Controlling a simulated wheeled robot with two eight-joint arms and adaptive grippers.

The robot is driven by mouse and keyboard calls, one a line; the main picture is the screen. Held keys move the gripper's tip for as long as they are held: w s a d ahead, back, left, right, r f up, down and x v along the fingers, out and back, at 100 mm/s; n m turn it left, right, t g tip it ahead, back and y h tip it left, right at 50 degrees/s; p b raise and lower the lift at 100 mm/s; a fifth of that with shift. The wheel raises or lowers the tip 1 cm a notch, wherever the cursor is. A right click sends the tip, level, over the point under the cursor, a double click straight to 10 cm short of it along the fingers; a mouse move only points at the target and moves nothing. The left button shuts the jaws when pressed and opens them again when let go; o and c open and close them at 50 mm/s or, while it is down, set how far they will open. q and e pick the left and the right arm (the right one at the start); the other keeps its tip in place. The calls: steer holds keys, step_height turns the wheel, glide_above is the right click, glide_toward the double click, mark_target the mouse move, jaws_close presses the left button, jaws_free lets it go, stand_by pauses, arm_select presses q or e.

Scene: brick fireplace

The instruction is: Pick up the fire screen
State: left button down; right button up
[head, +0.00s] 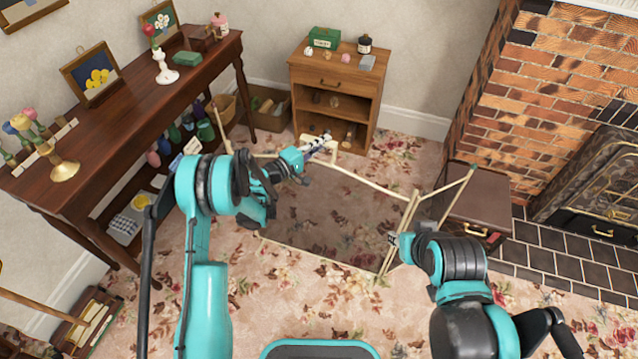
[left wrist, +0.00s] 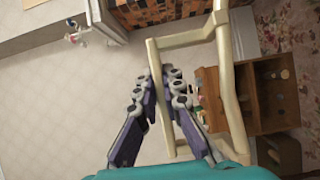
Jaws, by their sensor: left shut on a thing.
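The fire screen (head: 340,213) has a pale cream-gold frame and dark see-through mesh, with narrow folded side panels. It stands upright in front of me, its wide panel between my arms. My left gripper (head: 319,147) is at the handle on its top edge. In the left wrist view, the left gripper (left wrist: 165,88) is shut on a pale bar of the screen's frame (left wrist: 188,38). My right gripper (head: 393,240) is beside the screen's right-hand frame posts. Its fingers are mostly hidden by its own wrist, so its opening does not show.
A small wooden cabinet (head: 333,82) stands behind the screen. A long dark table (head: 125,105) with flowers and pictures runs along the left. A brown box (head: 478,195) stands right of the screen, before the brick fireplace (head: 550,85). Flowered carpet (head: 290,300) lies open in front.

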arm_select(q)
steer(key=shift+r, duration=0.2)
steer(key=shift+r+p, duration=1.05)
steer(key=shift+r, duration=0.75)
steer(key=shift+s+d+r, duration=0.1)
steer(key=shift+d+r, duration=0.05)
steer(key=shift+r, duration=0.1)
steer(key=s+d+r+p, duration=0.4)
steer(key=s+d+r, duration=0.2)
steer(key=d, duration=0.3)
steer(key=shift+s+r, duration=0.2)
steer(key=shift+r, duration=0.05)
steer(key=shift+d, duration=0.1)
steer(key=s+a+r+p, duration=0.1)
steer(key=s+r+p, duration=0.2)
steer(key=r, duration=0.6)
steer(key=s+a+r+p, duration=0.1)
steer(key=s+r+p, duration=0.3)
steer(key=r+p, duration=0.4)
steer(key=s+a+r+p, duration=0.1)
steer(key=s+r+p, duration=0.3)
steer(key=r, duration=0.8)
steer(key=shift+a+p, duration=0.25)
steer(key=shift+p, duration=0.95)
